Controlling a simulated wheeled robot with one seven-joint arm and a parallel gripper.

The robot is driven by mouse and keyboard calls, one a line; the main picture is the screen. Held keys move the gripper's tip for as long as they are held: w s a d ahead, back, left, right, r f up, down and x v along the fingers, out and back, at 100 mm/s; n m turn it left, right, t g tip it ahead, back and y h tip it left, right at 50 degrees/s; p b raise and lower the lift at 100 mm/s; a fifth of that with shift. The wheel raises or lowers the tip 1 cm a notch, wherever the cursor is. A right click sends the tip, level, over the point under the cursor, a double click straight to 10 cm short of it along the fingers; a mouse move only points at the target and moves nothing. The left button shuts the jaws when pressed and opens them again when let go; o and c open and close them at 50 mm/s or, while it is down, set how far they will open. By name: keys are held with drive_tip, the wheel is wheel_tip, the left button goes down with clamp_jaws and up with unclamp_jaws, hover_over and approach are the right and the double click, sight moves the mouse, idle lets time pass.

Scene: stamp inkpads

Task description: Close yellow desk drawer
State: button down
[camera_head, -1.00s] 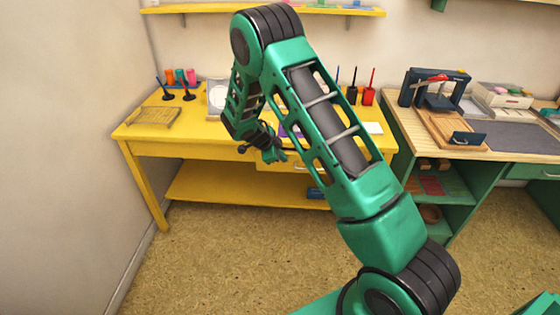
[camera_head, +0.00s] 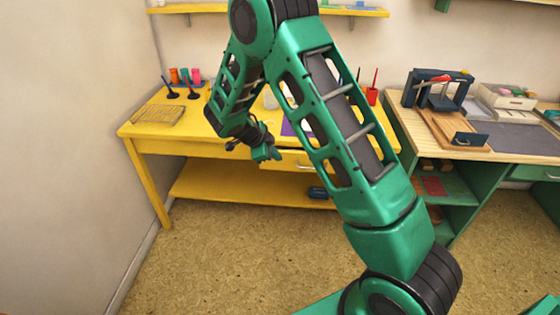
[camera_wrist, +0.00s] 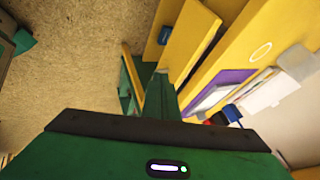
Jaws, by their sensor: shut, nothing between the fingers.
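The yellow desk (camera_head: 150,131) stands against the back wall in the head view. Its drawer front (camera_head: 288,162) is under the desktop, partly behind my arm, with a small pale handle at its right part. I cannot tell how far the drawer stands out. My gripper (camera_head: 269,154) is shut and empty, just in front of the desk edge by the left part of the drawer front. Whether it touches is unclear. In the wrist view my green gripper (camera_wrist: 163,95) points toward the yellow desk parts.
A wire rack (camera_head: 158,115), stamps and ink bottles are on the desktop's left. A purple mat (camera_head: 288,128) is partly behind my arm. A blue object (camera_head: 318,192) lies on the lower shelf. A green workbench (camera_head: 455,200) stands at right. The floor in front is clear.

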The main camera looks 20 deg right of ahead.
drive_tip(key=s+a+f+n+t+h, duration=0.15)
drive_tip(key=f+n, duration=0.25)
drive_tip(key=n, duration=0.9)
drive_tip(key=s+a+f+n+t+h, duration=0.1)
drive_tip(key=s+f+n+t+h, duration=0.2)
drive_tip(key=n, duration=1)
drive_tip(key=w+a+f+n+t+y, duration=0.1)
drive_tip(key=a+n+t, duration=0.25)
drive_tip(key=n, duration=0.95)
drive_tip(key=w+a+n+t+y, duration=0.1)
drive_tip(key=a+n+t, duration=0.3)
drive_tip(key=n, duration=1)
drive_tip(key=x, duration=1.3)
drive_tip(key=shift+w+d+t, duration=0.25)
drive_tip(key=shift+d+t, duration=0.05)
drive_tip(key=shift+t, duration=0.1)
drive_tip(key=shift+r, duration=0.15)
